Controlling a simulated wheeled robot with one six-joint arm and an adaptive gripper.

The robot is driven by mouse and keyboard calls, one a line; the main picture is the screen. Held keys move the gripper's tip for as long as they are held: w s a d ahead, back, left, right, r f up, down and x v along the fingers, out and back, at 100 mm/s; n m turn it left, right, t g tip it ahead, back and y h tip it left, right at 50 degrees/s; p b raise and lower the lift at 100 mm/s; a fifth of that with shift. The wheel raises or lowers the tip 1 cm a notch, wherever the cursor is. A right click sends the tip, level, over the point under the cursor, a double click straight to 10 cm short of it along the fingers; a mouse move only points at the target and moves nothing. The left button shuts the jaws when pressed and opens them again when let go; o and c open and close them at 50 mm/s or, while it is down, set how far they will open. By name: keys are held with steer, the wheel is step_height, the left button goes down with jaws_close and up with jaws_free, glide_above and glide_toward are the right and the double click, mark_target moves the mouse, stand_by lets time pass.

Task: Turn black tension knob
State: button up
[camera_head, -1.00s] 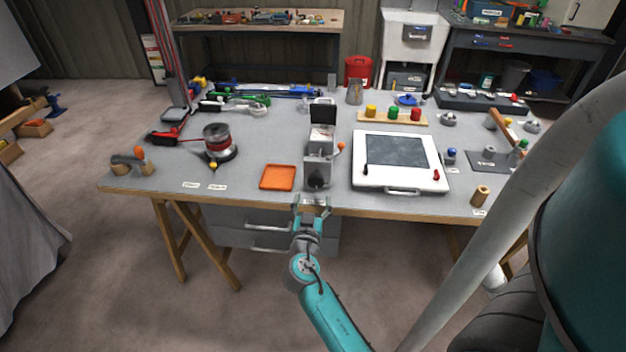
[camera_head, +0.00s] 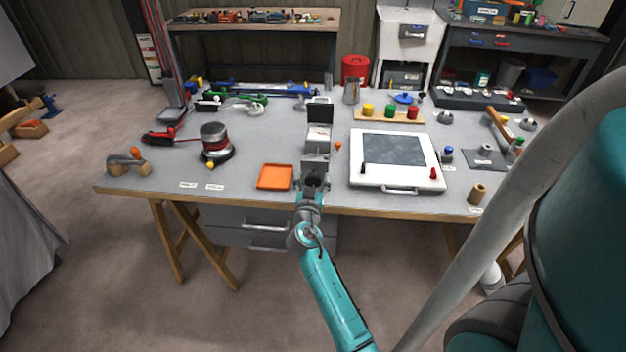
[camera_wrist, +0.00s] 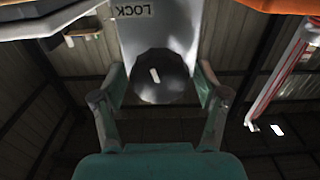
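The round black knob (camera_wrist: 160,77) has a white mark. It sits on the front of a grey machine (camera_head: 317,163) at the table's front edge; a label reading LOCK (camera_wrist: 132,11) shows upside down beside it in the wrist view. My gripper (camera_wrist: 161,84) is open, with one finger on each side of the knob. Small gaps seem to show between fingers and knob, so I cannot tell that either touches. In the head view my gripper (camera_head: 311,186) covers most of the knob.
An orange tray (camera_head: 275,177) lies close on the left. A white framed panel (camera_head: 397,187) stands on the right. An orange-tipped lever (camera_head: 338,146) sticks out on the machine's right side. A spool device (camera_head: 216,143) stands further left.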

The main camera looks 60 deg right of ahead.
steer(key=c, duration=0.9)
steer(key=shift+o, duration=0.2)
steer(key=shift+n, duration=0.4)
steer(key=n, duration=0.4)
steer(key=shift+w+n, duration=0.1)
steer(key=shift+n, duration=0.2)
steer(key=n, duration=0.5)
steer(key=shift+w+a+f, duration=0.1)
steer(key=n, duration=0.5)
steer(key=shift+f+n, duration=0.15)
steer(key=shift+n, duration=0.25)
steer(key=n, duration=0.4)
steer(key=shift+f, duration=0.1)
steer(key=shift+n, duration=0.4)
